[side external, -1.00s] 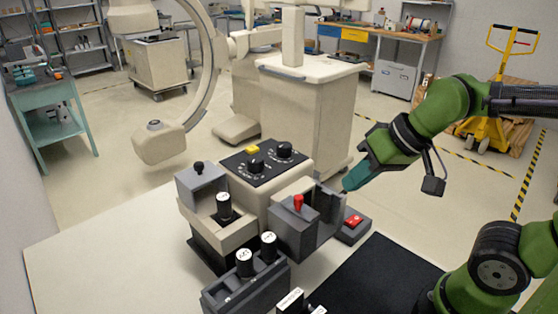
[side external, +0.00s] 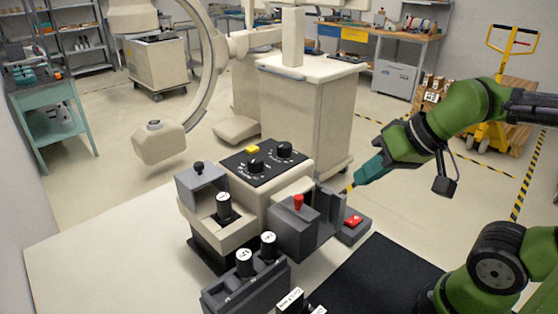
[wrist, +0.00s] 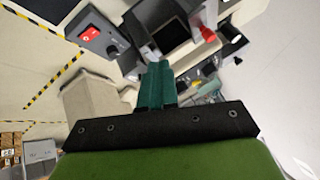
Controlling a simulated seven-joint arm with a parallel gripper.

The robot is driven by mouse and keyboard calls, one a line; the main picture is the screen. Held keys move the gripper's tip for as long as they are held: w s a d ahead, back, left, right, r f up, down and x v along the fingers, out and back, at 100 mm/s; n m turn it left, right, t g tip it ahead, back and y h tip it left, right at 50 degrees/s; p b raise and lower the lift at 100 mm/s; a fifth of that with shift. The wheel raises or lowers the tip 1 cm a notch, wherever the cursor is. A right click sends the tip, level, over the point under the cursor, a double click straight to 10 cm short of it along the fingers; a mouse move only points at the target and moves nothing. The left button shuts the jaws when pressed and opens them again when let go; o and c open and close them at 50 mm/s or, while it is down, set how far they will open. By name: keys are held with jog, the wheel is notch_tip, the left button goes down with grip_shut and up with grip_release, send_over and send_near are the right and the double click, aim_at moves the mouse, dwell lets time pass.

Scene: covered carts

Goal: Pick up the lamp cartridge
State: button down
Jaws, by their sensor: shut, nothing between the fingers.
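Several black cylinders with white marked tops could be the lamp cartridge; I cannot tell which. One cylinder (side external: 223,208) stands in the left bay of the beige console (side external: 262,198). Two more, a front one (side external: 245,264) and a rear one (side external: 269,246), stand in a dark grey rack (side external: 245,290) in front. My gripper (side external: 358,183) is at the console's right side, apart from these cylinders. In the wrist view, its teal fingers (wrist: 157,68) are together and empty, with an open dark box (wrist: 168,37) beyond them.
A grey housing with a red lever (side external: 298,203) is on the console's right side. A red switch on a grey box (side external: 353,222) sits beside it and also shows in the wrist view (wrist: 90,33). A black mat (side external: 385,275) lies clear at front right.

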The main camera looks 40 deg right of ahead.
jog(key=c, duration=1.8)
grip_release()
jog(key=o, duration=0.7)
